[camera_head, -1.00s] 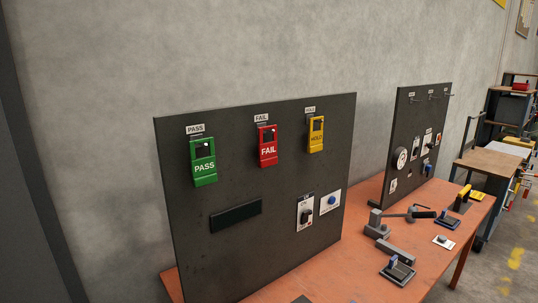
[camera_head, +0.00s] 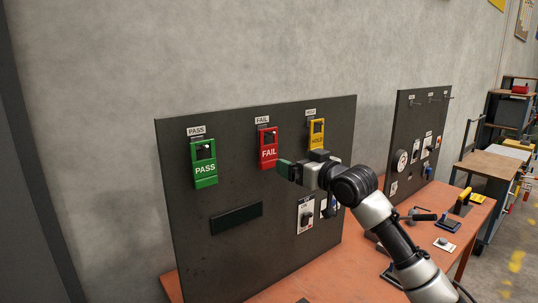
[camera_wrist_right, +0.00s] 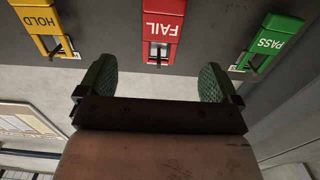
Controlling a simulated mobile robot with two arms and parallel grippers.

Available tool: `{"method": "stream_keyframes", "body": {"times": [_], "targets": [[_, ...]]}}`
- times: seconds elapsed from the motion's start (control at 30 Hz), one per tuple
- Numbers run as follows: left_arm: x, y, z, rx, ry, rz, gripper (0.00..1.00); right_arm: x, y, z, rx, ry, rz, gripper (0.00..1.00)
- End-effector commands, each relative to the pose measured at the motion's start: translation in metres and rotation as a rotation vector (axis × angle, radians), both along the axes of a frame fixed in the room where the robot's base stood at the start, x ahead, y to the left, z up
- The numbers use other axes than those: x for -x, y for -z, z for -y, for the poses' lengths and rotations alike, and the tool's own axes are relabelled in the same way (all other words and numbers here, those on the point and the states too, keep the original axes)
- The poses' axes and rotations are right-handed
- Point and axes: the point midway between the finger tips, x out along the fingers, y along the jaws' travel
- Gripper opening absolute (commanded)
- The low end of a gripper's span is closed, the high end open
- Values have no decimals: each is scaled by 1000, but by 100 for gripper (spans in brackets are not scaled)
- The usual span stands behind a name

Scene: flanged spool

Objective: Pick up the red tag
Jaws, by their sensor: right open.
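The red FAIL tag (camera_head: 268,150) hangs on the dark upright panel, below a small FAIL label, between a green and a yellow tag. In the right wrist view the red tag (camera_wrist_right: 162,25) appears upside down, ahead of the gap between my fingers. My right gripper (camera_head: 284,170) is just below and to the right of the red tag in the head view. In the wrist view my right gripper (camera_wrist_right: 158,82) has its two green-padded fingers wide apart with nothing between them. The red tag is apart from the fingers. My left gripper is in no view.
The green PASS tag (camera_head: 204,165) hangs to the left and the yellow HOLD tag (camera_head: 317,132) to the right on the dark panel (camera_head: 185,240). Switches (camera_head: 306,214) sit lower on the panel. A second panel (camera_head: 405,105) and small tools stand on the orange table (camera_head: 290,290).

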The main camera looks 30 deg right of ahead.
Motion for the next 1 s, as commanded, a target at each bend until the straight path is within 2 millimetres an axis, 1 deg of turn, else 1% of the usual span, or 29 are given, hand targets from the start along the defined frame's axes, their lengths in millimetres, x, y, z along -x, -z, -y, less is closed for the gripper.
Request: {"method": "stream_keyframes", "body": {"times": [0.03,0.17,0.3,0.47,0.57,0.67,0.73,0.87,1.0], "targets": [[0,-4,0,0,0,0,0,-5,-7,2,-7,1,9,94],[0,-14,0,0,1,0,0,-26,-10,0,-11,1,13,94],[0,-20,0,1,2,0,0,-45,-8,-2,-9,1,11,94],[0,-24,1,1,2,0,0,-56,-6,-3,-6,1,11,94],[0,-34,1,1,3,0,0,-68,-5,-6,-7,1,9,94],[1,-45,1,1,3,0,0,-83,-2,-10,-8,0,8,94],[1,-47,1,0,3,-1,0,-92,0,-10,-7,1,9,94],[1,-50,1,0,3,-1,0,-103,1,-11,-6,1,10,94],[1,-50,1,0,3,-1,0,-105,3,-11,-4,0,10,94]]}}
